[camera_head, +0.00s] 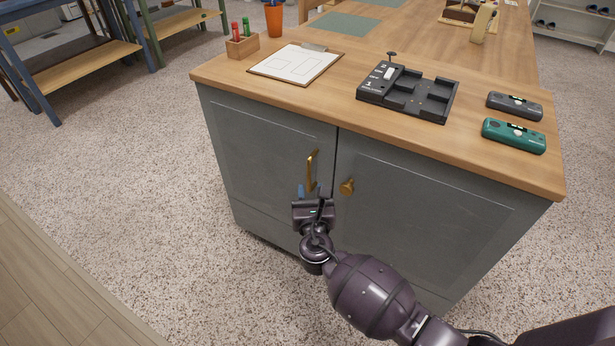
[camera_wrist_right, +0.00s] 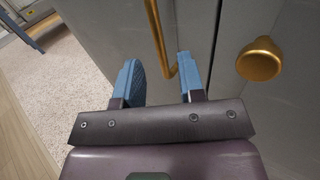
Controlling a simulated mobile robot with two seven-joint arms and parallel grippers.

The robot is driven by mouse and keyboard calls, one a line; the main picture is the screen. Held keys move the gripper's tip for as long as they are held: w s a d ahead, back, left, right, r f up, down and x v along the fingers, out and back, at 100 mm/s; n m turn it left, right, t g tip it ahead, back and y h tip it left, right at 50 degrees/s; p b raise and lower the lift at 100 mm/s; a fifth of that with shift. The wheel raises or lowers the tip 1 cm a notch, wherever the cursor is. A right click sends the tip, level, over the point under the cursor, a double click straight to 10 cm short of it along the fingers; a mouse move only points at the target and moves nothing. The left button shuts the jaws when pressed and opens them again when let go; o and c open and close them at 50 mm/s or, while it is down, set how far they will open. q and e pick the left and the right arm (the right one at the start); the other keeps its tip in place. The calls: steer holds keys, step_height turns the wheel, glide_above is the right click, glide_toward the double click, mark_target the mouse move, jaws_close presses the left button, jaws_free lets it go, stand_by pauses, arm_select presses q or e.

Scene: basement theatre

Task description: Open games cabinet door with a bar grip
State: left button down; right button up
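The grey games cabinet (camera_head: 260,135) has two doors, both shut. The left door carries a vertical brass bar grip (camera_head: 311,171); the right door carries a round brass knob (camera_head: 347,187). In the right wrist view the bar grip (camera_wrist_right: 160,38) rises between and beyond the two blue fingertips, its lower end close to the right finger. The knob (camera_wrist_right: 260,60) is to the right. My right gripper (camera_head: 309,191) is open in front of the left door, just below the bar grip; in the wrist view its fingers (camera_wrist_right: 158,80) are apart with nothing between their pads. My left gripper is out of view.
The wooden top (camera_head: 330,92) holds a clipboard (camera_head: 296,63), a black tray (camera_head: 407,92), a green device (camera_head: 513,135), a dark device (camera_head: 515,106) and a pen holder (camera_head: 242,46). The speckled floor left of the cabinet (camera_head: 130,150) is clear. Blue-legged shelving (camera_head: 85,66) stands behind.

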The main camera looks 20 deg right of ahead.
mark_target(309, 178)
steer(key=x, duration=0.2)
steer(key=b+x, duration=0.1)
steer(key=x, duration=0.1)
steer(key=shift+d+f, duration=0.1)
steer(key=shift+f, duration=0.15)
steer(key=shift+x, duration=0.9)
steer(key=shift+r, duration=0.2)
jaws_close()
